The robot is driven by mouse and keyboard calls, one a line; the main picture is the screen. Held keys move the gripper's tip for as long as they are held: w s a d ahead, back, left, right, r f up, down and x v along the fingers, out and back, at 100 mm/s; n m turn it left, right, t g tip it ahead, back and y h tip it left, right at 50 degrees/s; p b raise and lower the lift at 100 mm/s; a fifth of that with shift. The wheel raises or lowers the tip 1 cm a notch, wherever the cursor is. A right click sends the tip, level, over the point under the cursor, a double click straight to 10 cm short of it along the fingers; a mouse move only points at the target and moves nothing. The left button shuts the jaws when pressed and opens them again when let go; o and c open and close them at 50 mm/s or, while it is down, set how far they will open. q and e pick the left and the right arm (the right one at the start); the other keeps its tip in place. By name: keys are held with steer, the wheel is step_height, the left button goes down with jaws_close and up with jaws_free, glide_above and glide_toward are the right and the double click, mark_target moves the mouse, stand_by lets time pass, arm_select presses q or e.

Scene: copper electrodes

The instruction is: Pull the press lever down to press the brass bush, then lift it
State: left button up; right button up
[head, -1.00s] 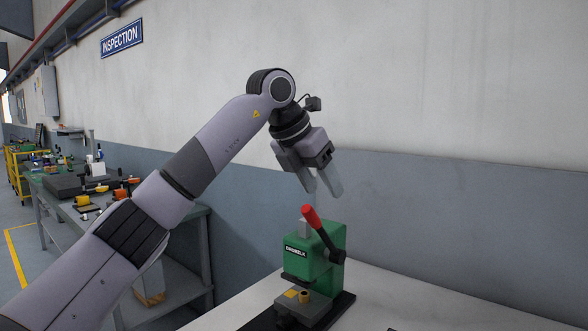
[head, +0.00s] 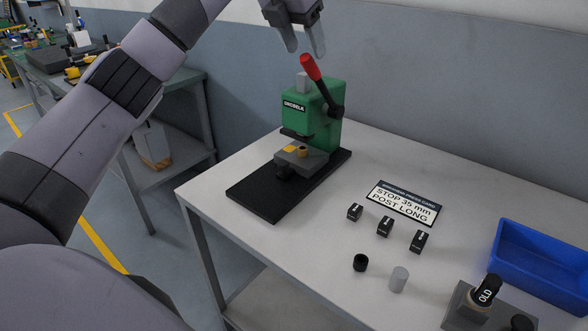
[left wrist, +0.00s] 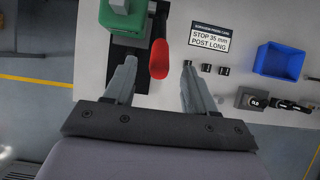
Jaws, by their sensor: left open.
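The green press (head: 318,112) stands on a black base plate on the table, its lever (head: 322,80) raised with the red grip tilted up. The brass bush (head: 302,152) sits on the press's grey block below the ram. My left gripper (head: 304,48) is open just above the red grip, pointing down. In the left wrist view the red grip (left wrist: 159,59) shows between the two spread fingers (left wrist: 155,85), nearer the left one; contact cannot be told. My right gripper is not in view.
On the white table (head: 360,155) lie a card (head: 405,202) reading "STOP 35 mm POST LONG", several small black blocks, a black cap (head: 360,262), a grey cylinder (head: 399,279), a blue bin (head: 545,262) and a grey holder (head: 462,307) at the right.

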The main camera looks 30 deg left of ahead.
arm_select(q)
steer(key=shift+x, duration=1.1)
steer(key=shift+w+f, duration=0.15)
steer(key=shift+f, duration=0.2)
steer(key=c, duration=0.8)
